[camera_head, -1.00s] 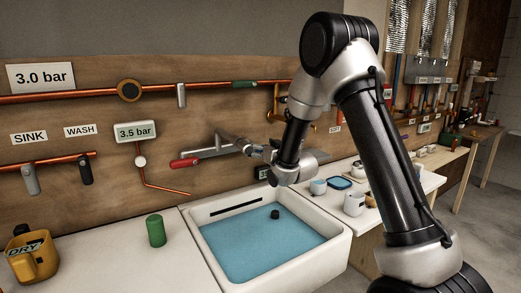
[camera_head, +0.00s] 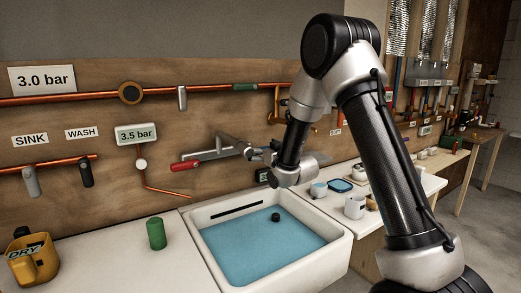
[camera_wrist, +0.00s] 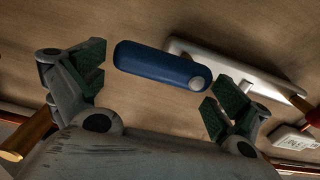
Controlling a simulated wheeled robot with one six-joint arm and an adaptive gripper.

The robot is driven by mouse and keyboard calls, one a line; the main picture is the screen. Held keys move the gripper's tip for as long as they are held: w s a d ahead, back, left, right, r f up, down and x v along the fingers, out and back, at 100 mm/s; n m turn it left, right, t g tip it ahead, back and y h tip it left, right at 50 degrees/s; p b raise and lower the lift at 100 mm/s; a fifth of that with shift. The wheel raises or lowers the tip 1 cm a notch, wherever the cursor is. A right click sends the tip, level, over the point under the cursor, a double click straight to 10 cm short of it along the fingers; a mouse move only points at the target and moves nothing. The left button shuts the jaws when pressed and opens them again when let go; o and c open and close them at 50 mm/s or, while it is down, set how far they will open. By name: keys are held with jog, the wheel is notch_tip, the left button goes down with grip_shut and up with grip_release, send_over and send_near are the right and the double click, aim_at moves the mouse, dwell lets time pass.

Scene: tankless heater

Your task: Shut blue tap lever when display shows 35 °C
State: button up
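The blue tap lever (camera_wrist: 155,65) shows in the wrist view, lying across the space in front of my fingers, with a round pale pivot (camera_wrist: 197,84) at its right end. My gripper (camera_wrist: 158,92) is open, with one green-padded finger to each side of the lever and no clear contact. In the head view my gripper (camera_head: 262,153) is at the wall tap above the sink, and my arm hides the blue lever. A small dark display (camera_head: 262,175) is partly hidden behind my arm; its reading cannot be made out.
The tap's red lever (camera_head: 185,165) sticks out to the left. Below is a white sink (camera_head: 335,252) with blue water.

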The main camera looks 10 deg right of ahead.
jog(key=v, duration=1.2)
notch_tip(320, 180, down, 11)
jog(key=s+d+g+h, duration=0.2)
jog(key=s+g, duration=0.1)
jog(key=g, duration=0.2)
jog(key=s+d+f+m+g+h, duration=0.25)
jog(key=s+d+g, duration=0.3)
jog(key=s, duration=0.45)
jog(key=s+d+r+g, duration=0.1)
jog(key=s+r, duration=0.8)
jog(key=s, duration=0.3)
jog(key=s+d+r+m+g+h, duration=0.1)
jog(key=s+d+r, duration=0.1)
jog(key=s+r, duration=0.7)
jog(key=shift+s, duration=1.45)
